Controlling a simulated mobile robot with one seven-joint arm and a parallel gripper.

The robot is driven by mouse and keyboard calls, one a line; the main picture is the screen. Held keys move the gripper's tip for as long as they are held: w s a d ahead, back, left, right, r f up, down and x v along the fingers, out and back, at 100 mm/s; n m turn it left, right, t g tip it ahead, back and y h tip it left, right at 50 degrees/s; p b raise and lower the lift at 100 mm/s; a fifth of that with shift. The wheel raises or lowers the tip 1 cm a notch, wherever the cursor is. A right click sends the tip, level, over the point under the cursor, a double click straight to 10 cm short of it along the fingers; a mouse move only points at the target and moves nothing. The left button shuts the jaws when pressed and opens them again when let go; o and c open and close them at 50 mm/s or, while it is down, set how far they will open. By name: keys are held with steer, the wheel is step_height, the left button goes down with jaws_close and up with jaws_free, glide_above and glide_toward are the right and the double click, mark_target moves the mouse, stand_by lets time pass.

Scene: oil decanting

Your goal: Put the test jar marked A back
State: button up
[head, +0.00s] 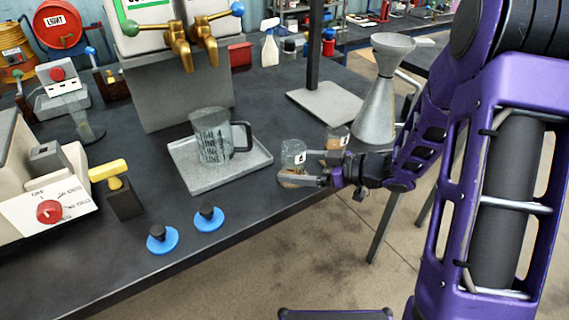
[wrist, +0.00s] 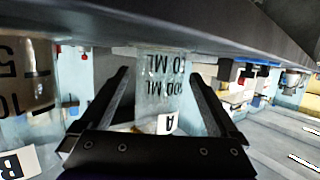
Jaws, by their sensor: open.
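The test jar marked A (head: 291,150) is a small clear jar with a white label, upright at the worktop's front edge. In the wrist view, which looks upside down, its A label (wrist: 167,124) lies between my fingers. My gripper (head: 303,181) is open and low at the jar, with a finger (wrist: 103,100) on one side and a finger (wrist: 208,103) on the other. Whether they touch the glass I cannot tell. A second jar (head: 337,136) stands just behind to the right; the wrist view shows a jar marked B (wrist: 28,90) with brown contents.
A measuring jug (head: 212,140) stands on a metal tray (head: 247,172) left of jar A. Two blue discs with black knobs (head: 162,239) (head: 208,218) lie near the front edge. A metal funnel vessel (head: 378,105) and a stand base (head: 327,105) are behind. Brass taps (head: 178,48) rise behind the tray.

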steer(key=v, duration=0.8)
steer(key=shift+p, duration=0.4)
steer(key=shift+r, duration=0.1)
